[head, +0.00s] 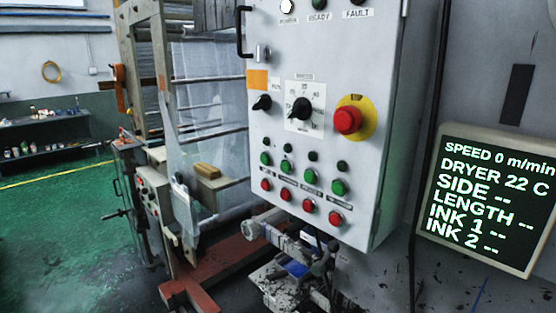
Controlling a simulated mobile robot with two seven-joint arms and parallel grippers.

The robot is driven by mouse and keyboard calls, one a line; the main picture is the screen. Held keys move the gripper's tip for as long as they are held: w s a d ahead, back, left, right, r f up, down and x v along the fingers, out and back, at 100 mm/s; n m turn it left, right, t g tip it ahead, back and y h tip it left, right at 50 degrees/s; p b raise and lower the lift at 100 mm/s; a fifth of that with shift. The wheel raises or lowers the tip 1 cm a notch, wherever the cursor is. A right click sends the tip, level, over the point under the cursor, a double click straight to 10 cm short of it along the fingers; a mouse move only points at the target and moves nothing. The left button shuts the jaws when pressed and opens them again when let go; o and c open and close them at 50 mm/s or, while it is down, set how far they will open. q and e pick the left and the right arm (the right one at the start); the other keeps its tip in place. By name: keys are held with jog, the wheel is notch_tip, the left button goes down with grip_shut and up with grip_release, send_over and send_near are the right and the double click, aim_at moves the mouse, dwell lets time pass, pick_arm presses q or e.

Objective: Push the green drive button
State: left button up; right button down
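A pale grey control cabinet (378,165) stands in the middle of the head view, its front panel facing me at an angle. Low on the panel is a row of several green buttons: the leftmost green button (266,159), a second green button (287,167), a third green button (311,176) and the rightmost green button (338,187). Small label strips lie under them, too small to read, so I cannot tell which is the drive button. A row of red buttons (308,205) sits below. I cannot make out either of my grippers.
A red emergency stop (347,120) on a yellow disc and two black knobs (301,108) sit above the buttons. A blue-and-grey mechanism (291,243) lies below the cabinet. A display (490,205) reads speed 0 m/min. Green floor (60,240) is open at left.

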pick_arm(q)
grip_shut()
dwell(1.0)
